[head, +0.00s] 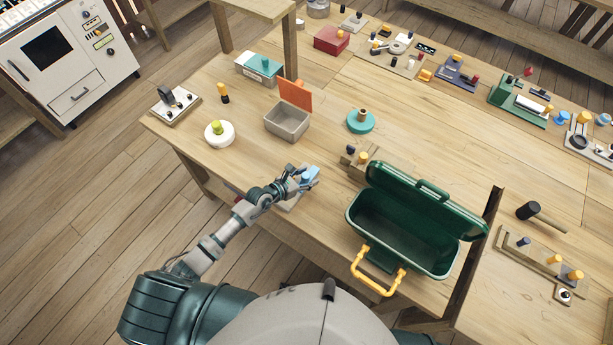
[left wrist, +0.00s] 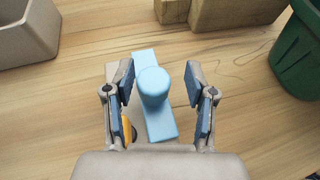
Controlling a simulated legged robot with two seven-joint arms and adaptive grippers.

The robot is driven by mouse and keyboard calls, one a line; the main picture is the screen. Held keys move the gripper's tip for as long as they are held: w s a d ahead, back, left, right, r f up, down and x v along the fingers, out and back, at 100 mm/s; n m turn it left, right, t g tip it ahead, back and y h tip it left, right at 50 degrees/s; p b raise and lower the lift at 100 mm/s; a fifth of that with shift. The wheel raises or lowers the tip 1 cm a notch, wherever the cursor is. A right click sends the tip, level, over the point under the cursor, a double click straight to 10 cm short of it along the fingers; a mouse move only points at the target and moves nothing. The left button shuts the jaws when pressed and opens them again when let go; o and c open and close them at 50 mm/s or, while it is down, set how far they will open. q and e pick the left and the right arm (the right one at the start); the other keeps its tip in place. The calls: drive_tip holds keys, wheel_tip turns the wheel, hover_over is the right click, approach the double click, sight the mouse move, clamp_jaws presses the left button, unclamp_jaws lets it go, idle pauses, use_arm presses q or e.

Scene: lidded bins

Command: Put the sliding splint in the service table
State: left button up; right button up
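A light-blue piece (head: 312,173), which I take as the sliding splint, lies near the table's front edge. In the left wrist view it is a flat blue strip with a round upright knob (left wrist: 152,84). My left gripper (head: 301,180) is over it. Its two blue-padded fingers (left wrist: 160,95) stand on either side of the knob, with a gap showing on each side. A pale base shows under and beside the strip, partly hidden by the gripper. The wooden table (head: 235,150) carries everything; I cannot tell whether it is the service table. My right gripper is not in view.
An open green bin (head: 405,230) with a yellow handle stands to the right. A grey bin (head: 288,122) with a raised orange lid stands behind. A wooden block fixture (head: 357,163) is close to the gripper. The table is clear around the teal disc (head: 361,123).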

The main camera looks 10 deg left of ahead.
use_arm(q)
drive_tip(key=shift+d, duration=0.15)
drive_tip(key=shift+s+r, duration=0.1)
drive_tip(key=shift+s, duration=0.1)
drive_tip(key=v, duration=1.1)
drive_tip(key=shift+s+a, duration=0.15)
drive_tip(key=shift+a, duration=0.35)
drive_tip(key=shift+s, duration=0.1)
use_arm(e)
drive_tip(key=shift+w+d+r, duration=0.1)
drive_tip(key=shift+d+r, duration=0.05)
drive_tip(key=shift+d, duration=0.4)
